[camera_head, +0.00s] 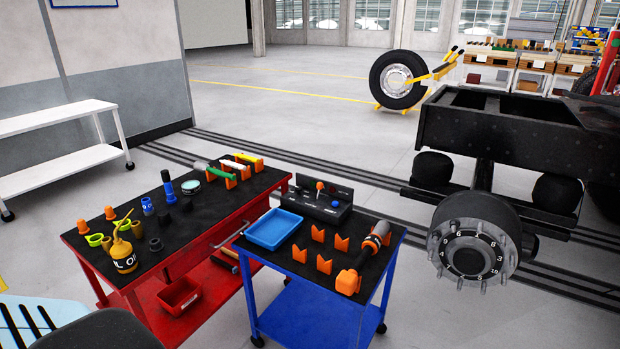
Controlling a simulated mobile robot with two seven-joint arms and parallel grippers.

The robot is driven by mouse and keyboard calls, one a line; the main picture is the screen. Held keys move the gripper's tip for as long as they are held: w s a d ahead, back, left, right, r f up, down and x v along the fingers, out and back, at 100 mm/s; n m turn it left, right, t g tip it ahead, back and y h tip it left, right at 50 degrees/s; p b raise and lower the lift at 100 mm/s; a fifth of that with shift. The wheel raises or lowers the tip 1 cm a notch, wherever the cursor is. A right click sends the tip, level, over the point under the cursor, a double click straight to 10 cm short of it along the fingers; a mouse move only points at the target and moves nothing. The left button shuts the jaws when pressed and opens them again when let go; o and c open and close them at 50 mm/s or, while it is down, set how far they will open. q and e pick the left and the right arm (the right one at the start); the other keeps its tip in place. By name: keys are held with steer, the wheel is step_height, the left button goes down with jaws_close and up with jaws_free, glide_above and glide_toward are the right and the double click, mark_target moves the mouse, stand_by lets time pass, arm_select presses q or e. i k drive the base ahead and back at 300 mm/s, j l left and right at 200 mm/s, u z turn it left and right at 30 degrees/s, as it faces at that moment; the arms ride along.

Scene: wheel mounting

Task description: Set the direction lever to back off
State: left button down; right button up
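A black control box (318,203) stands at the back of the blue cart. It carries a small upright lever with an orange knob (319,185), a blue knob and other small controls. An orange and grey power tool (363,262) lies along the right side of the same cart. Any lever on the tool is too small to make out. I cannot tell which control is the direction lever or how it is set. Neither of my grippers is in view.
The blue cart (306,312) also holds a blue tray (273,229) and several orange blocks. A red bench (230,262) with tools and an oil can (122,254) stands left. A numbered wheel hub (467,256) is right. A wheel (391,80) stands on a yellow trolley behind. Floor between is clear.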

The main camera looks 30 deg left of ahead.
mark_target(320, 185)
steer(key=i+j, duration=0.15)
steer(key=j, duration=0.2)
steer(key=i+j, duration=0.2)
steer(key=j, duration=0.15)
steer(key=i+j, duration=0.15)
steer(key=j, duration=0.15)
steer(key=i+j, duration=0.2)
steer(key=j, duration=0.15)
steer(key=i+j, duration=0.15)
steer(key=j, duration=0.2)
